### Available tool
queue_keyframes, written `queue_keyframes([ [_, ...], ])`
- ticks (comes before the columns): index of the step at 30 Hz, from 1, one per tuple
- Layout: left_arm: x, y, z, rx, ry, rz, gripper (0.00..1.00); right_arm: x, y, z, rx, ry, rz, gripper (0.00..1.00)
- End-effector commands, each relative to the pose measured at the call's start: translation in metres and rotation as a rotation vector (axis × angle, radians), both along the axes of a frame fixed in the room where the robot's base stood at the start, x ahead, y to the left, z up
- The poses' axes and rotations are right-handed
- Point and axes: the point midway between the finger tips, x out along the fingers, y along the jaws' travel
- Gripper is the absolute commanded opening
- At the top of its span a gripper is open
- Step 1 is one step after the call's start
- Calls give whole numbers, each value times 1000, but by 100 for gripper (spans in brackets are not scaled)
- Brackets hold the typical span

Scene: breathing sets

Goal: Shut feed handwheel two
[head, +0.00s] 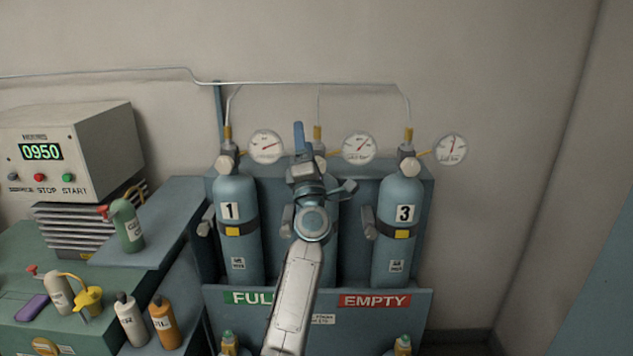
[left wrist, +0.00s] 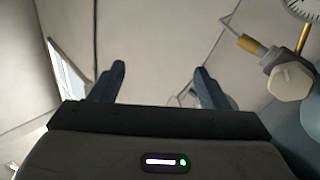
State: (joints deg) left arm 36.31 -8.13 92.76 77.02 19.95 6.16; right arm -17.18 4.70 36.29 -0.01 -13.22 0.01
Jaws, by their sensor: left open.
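Cylinder two (head: 332,235) stands between cylinders 1 and 3, mostly hidden behind my left arm. Its top, where handwheel two sits, is largely covered by my left gripper (head: 300,140); a brass fitting (head: 318,132) shows above it. I cannot see how the wheel is turned. The left gripper is open. The right gripper is not in view.
Cylinder 1 (head: 236,225) and cylinder 3 (head: 396,230) flank the middle one, with pale knobs and round gauges. A rack front with FULL and EMPTY labels (head: 375,301) runs below. A benchtop with bottles (head: 128,225) and a display unit (head: 75,145) is at left. Open floor lies right.

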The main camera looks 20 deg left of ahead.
Motion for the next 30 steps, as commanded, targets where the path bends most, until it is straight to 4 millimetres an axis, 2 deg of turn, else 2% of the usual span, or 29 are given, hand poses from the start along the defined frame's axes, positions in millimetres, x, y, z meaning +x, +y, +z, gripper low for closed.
queue_keyframes([
  [1, 0, 7, -11, -123, -27, -47, 69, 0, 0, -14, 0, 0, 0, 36],
  [7, 10, 24, -47, -630, -82, -243, 69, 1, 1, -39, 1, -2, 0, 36],
  [11, 21, 20, -76, -948, -82, -375, 69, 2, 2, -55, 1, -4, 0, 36],
  [15, 32, 4, -102, -1235, -47, -496, 69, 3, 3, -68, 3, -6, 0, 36],
  [18, 37, -8, -113, -1373, -19, -559, 69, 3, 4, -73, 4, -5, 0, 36],
  [22, 40, -18, -119, -1469, 9, -601, 69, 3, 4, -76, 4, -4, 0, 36],
  [26, 46, -19, -119, -1491, 16, -611, 69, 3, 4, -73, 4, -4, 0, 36],
  [30, 63, -14, -117, -1488, 17, -609, 69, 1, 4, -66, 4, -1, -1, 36],
])
